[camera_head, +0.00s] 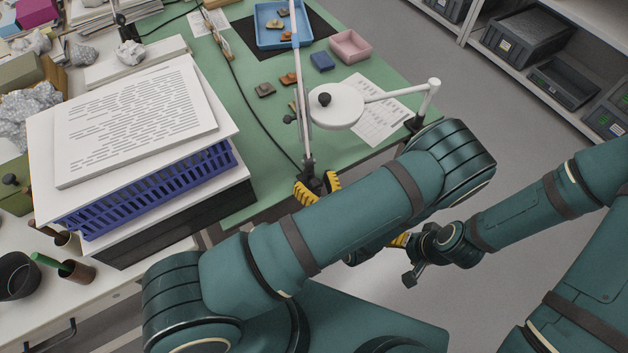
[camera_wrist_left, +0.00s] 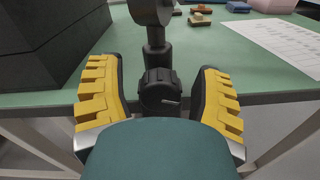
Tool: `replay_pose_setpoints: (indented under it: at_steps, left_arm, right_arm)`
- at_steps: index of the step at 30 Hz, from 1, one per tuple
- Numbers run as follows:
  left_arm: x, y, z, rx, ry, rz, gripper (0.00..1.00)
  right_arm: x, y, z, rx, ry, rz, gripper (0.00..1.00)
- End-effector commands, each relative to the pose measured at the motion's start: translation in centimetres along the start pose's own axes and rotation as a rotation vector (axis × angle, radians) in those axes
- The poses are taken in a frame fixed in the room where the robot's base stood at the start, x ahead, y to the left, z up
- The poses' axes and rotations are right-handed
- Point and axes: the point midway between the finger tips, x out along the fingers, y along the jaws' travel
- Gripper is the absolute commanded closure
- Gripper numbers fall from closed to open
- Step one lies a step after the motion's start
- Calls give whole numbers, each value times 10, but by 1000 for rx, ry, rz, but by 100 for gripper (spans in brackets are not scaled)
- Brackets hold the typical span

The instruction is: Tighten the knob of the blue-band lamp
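A lamp post (camera_head: 303,110) with a dark clamp stands at the table's near edge. A small bluish band seems to show high on it, but it is too small to be sure. In the left wrist view, the lamp's black knob (camera_wrist_left: 158,92) sits below the dark post, between my yellow fingers. My left gripper (camera_head: 318,187) is open around the knob, with a gap on each side; it also shows in the left wrist view (camera_wrist_left: 158,100). My right gripper (camera_head: 400,241) hangs in front of the table, mostly hidden by my left arm.
A white round lamp head (camera_head: 337,106) hangs over the green mat (camera_head: 250,75); its arm reaches a second post (camera_head: 428,103) at right. A paper stack (camera_head: 135,120) on a blue basket (camera_head: 150,190) stands close left. Sherds and a blue tray (camera_head: 268,38) lie behind.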

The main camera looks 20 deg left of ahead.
Motion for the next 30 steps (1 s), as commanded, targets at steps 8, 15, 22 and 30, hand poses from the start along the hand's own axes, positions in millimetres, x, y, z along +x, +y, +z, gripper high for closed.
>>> replay_pose_setpoints:
  at_steps: [8, 15, 22, 30]
  left_arm:
    - [0, 3, 16, -2, -1, -1, 34]
    - [-1, 12, 57, -4, 1, -1, 34]
    - [-1, 19, 87, -3, 0, 0, 34]
    - [-1, 22, 98, 0, 0, -1, 34]
  right_arm:
    - [0, 0, 0, 0, 0, 0, 36]
    - [0, 0, 0, 0, 0, 0, 36]
    - [0, 0, 0, 0, 0, 0, 36]
    - [0, 0, 0, 0, 0, 0, 36]
